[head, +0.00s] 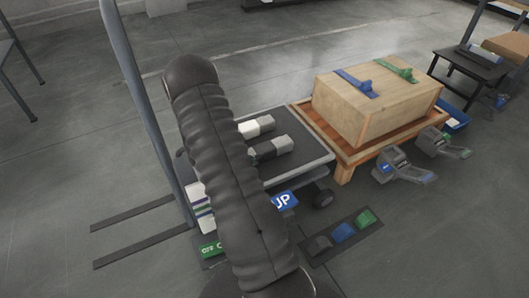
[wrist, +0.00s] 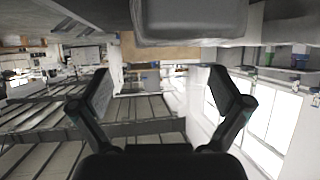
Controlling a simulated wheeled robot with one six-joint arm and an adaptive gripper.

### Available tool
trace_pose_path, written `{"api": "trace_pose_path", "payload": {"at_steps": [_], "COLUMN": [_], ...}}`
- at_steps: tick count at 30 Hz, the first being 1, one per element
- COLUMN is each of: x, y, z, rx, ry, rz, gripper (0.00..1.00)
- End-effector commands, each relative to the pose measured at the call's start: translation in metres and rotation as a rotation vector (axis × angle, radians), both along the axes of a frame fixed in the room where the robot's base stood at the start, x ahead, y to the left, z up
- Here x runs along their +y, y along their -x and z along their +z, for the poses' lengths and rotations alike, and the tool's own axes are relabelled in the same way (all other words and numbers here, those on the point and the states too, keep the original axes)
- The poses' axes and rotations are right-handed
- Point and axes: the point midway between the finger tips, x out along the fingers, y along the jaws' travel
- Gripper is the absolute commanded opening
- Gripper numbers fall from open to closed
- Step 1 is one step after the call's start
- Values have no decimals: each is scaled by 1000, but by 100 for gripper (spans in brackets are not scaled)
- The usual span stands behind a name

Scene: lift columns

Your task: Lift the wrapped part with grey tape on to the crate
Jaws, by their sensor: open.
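Two small wrapped parts lie on the dark lift platform (head: 308,163) in the head view. The farther part (head: 249,129) is pale with a darker band, and the nearer part (head: 282,145) is grey and black. I cannot tell for sure which carries the grey tape. The wooden crate (head: 350,121) stands to the right of the platform. My gripper (wrist: 160,90) is open in the wrist view, with nothing between its fingers. It is not distinguishable in the head view, where my dark arm covers the platform's left part.
The crate rests on a low wooden stand (head: 344,172), with a blue piece (head: 356,82) and a green piece (head: 395,68) on top. A dark tray (head: 318,252) holds grey, blue and green pieces. A blue UP sign (head: 283,201) is at the platform's front.

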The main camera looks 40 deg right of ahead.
Motion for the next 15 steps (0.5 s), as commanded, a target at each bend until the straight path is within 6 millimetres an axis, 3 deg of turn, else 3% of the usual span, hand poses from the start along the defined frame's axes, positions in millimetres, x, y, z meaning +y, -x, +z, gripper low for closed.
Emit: {"api": "trace_pose_path", "payload": {"at_steps": [15], "x": [-47], "y": [5], "z": [-25], "rx": [-3], "ry": [-1], "rz": [1], "gripper": [100]}}
